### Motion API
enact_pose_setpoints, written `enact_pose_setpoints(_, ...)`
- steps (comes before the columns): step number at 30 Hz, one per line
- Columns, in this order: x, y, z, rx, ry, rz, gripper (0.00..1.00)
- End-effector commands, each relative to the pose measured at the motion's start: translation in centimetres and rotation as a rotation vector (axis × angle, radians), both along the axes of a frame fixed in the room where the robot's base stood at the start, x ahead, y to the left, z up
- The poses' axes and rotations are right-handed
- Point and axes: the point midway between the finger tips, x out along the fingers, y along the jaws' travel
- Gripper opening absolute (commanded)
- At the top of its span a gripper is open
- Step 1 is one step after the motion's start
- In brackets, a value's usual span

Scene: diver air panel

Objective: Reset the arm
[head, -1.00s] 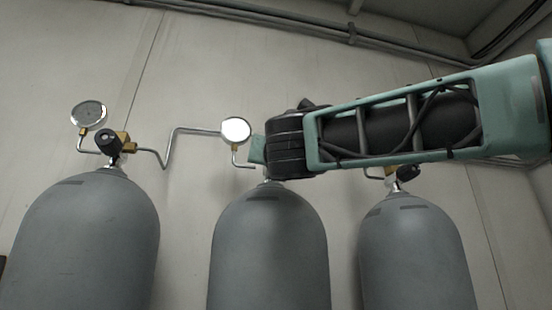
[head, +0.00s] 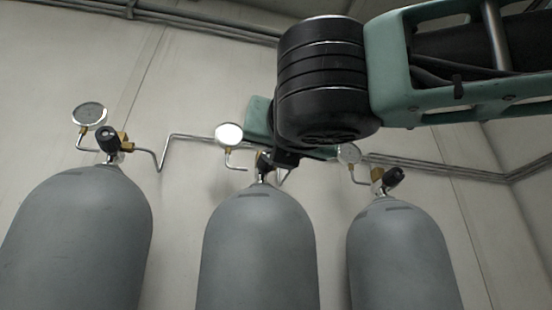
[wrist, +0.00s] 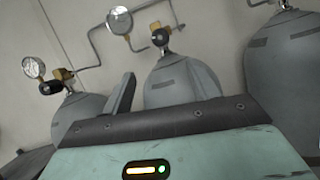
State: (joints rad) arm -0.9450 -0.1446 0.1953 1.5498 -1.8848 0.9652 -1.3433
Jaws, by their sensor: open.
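My arm reaches in from the right in the head view, with its black wrist joint in front of the wall above the middle and right cylinders.
The left cylinder (head: 80,235), middle cylinder (head: 258,245) and right cylinder (head: 400,255) stand along the wall. Left gauge (head: 89,114), middle gauge (head: 229,133) and right gauge (head: 349,153) sit above them. Left valve knob (head: 108,138) and right valve knob (head: 393,177) are clear of the arm.

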Motion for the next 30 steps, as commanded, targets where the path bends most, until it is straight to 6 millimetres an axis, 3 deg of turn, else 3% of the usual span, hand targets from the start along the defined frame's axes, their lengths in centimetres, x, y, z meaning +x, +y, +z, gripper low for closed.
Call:
enact_pose_setpoints(23,-0.6,-0.1,-0.3,-0.001,0.001,0.0,0.59)
enact_pose_setpoints(26,0.4,0.2,-2.2,0.024,0.071,0.015,0.59)
enact_pose_setpoints(29,2.1,0.5,-6.8,0.092,0.226,0.038,0.59)
enact_pose_setpoints(30,2.8,0.5,-9.3,0.133,0.312,0.044,0.59)
